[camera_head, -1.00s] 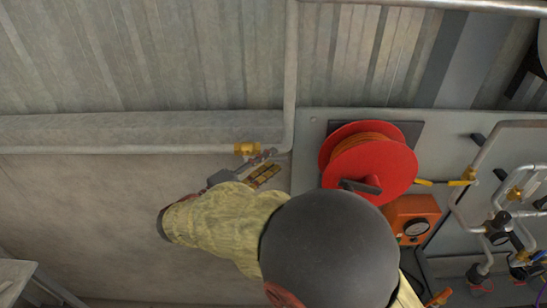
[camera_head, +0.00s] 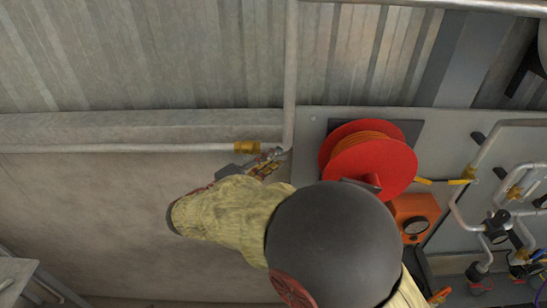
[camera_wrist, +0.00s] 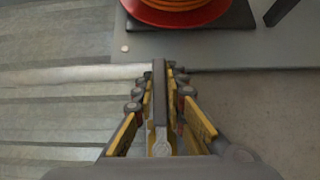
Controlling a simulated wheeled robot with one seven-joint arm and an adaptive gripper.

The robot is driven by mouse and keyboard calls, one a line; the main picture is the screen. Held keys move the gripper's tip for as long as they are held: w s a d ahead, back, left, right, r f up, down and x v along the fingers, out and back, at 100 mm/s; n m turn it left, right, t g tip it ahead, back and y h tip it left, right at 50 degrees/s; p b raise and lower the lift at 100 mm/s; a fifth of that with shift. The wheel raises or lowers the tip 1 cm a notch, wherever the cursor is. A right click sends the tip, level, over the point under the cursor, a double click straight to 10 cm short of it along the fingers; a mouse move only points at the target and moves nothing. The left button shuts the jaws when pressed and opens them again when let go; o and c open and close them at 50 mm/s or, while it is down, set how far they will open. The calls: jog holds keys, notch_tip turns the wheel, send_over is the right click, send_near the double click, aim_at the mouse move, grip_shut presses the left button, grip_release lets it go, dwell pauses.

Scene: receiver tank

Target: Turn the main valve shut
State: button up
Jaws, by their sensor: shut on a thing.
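The main valve's brass body (camera_head: 246,147) sits on the pale horizontal pipe, close to where it meets the upright pipe. My gripper (camera_head: 266,163) is at the valve, just right of and below the brass body in the head view. In the wrist view, my gripper (camera_wrist: 160,88) has its yellow-padded fingers on either side of a narrow grey bar, which looks like the valve's handle (camera_wrist: 159,75). The fingers are shut on it. My forearm and the gripper hide much of the handle in the head view.
A red hose reel (camera_head: 368,160) is mounted on the grey panel right of the valve. An orange box with a gauge (camera_head: 415,225) sits below it. Pipework with several small valves (camera_head: 500,220) is at the far right.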

jog(key=shift+f, duration=0.15)
grip_shut()
jog(key=a+f+m+g+y+b, duration=0.3)
jog(key=a+f+m+y+b, duration=0.4)
jog(key=b, duration=1.6)
jog(key=shift+f+m+y, duration=0.15)
jog(key=shift+m+y, duration=0.85)
jog(key=shift+y, duration=1.9)
jog(key=shift+w, duration=0.1)
jog(key=shift+a, duration=0.1)
jog(key=o, duration=0.5)
grip_release()
jog(key=shift+a, duration=0.1)
jog(key=shift+o, duration=1.3)
